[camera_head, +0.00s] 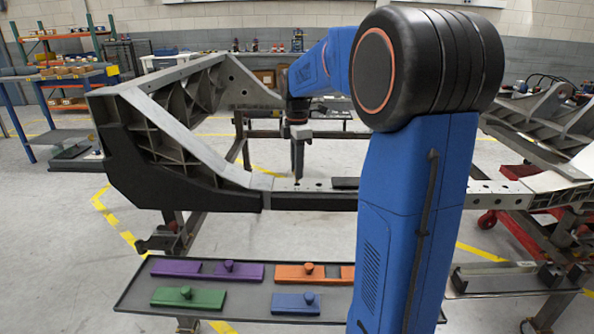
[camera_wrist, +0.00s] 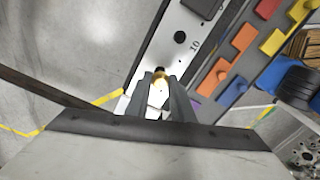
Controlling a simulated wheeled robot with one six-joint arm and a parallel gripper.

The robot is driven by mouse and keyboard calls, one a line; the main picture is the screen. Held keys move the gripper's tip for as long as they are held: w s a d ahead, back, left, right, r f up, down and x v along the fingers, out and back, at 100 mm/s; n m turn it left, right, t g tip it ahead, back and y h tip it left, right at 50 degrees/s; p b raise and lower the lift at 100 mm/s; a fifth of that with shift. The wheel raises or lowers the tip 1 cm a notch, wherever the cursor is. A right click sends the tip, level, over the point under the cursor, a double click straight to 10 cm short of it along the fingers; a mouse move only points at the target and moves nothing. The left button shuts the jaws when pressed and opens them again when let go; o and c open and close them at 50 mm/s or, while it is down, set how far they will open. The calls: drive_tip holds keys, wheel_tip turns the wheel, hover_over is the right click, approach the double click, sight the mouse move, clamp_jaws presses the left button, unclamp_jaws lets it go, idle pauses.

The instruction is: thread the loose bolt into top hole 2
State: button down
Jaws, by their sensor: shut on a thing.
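My gripper (camera_head: 298,178) points down at the top face of the grey chassis rail (camera_head: 262,183) in the head view. In the wrist view, my gripper (camera_wrist: 159,84) is shut on a brass-coloured bolt (camera_wrist: 158,73), whose end shows between the fingertips. The rail's top face (camera_wrist: 158,50) lies under the bolt, with a dark round hole (camera_wrist: 180,37) and a "10"-like marking beside it. I cannot tell which hole is top hole 2, nor whether the bolt touches the rail or enters a hole.
A dark tray (camera_head: 240,301) below the rail holds purple (camera_head: 238,271), orange (camera_head: 300,273), green (camera_head: 188,298) and blue (camera_head: 296,303) knobbed blocks. A dark plate (camera_head: 345,183) lies on the rail right of my gripper. The chassis's sloping bracket (camera_head: 180,133) rises at left.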

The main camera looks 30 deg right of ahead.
drive_tip(key=shift+r, duration=1.5)
drive_tip(key=shift+w, duration=0.15)
